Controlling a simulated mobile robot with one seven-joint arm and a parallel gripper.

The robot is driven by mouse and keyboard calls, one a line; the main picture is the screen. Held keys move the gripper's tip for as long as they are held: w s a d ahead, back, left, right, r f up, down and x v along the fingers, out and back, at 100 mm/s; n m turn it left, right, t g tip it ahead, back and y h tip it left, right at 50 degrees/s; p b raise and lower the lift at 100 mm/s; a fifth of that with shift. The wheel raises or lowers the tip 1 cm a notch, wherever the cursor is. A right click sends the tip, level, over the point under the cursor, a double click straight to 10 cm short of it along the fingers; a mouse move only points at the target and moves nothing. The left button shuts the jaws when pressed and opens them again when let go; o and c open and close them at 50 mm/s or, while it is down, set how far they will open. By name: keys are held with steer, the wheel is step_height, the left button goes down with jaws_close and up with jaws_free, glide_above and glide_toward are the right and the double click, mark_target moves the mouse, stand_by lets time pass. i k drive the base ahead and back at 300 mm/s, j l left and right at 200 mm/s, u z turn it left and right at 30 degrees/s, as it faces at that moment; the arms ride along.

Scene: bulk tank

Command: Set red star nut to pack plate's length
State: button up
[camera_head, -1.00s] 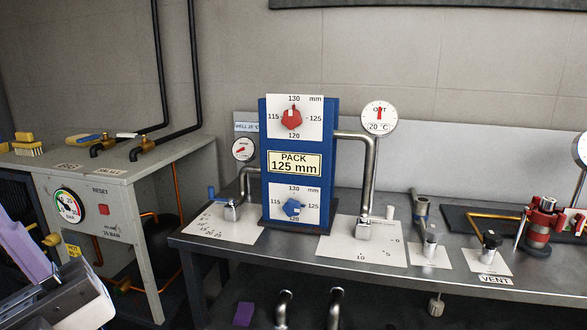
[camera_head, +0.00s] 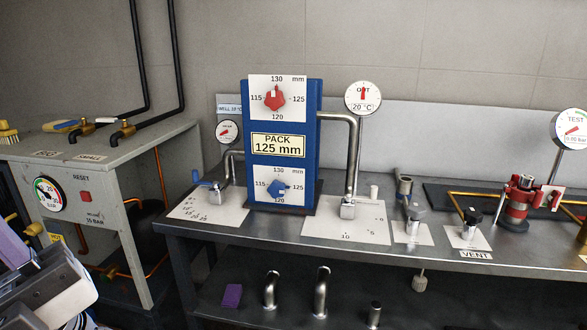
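The red star nut (camera_head: 275,97) sits on the upper white dial (camera_head: 299,84) of the blue pack frame (camera_head: 312,150). That dial reads 130 at top, 125 at right, 120 at bottom and 115 at left. A small white mark on the nut appears near its top, on the 130 side. The pack plate (camera_head: 278,146) reads "PACK 125 mm". A blue star nut (camera_head: 279,189) sits on a similar lower dial. Part of my arm's end (camera_head: 48,288) shows at the lower left, well away from the nut; its fingers cannot be made out clearly.
The frame stands on a grey metal bench with steel pipes, a vent valve (camera_head: 472,217) and a red fitting (camera_head: 518,203). A grey cabinet (camera_head: 110,210) with a gauge and RESET button stands at left. A purple block (camera_head: 232,295) lies on the lower shelf.

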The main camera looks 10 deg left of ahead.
mark_target(274, 99)
steer(key=i+l+u, duration=0.1)
steer(key=u, duration=0.3)
steer(key=i+l+u, duration=0.15)
steer(key=u, duration=0.2)
steer(key=i+l+u, duration=0.2)
steer(key=u, duration=0.2)
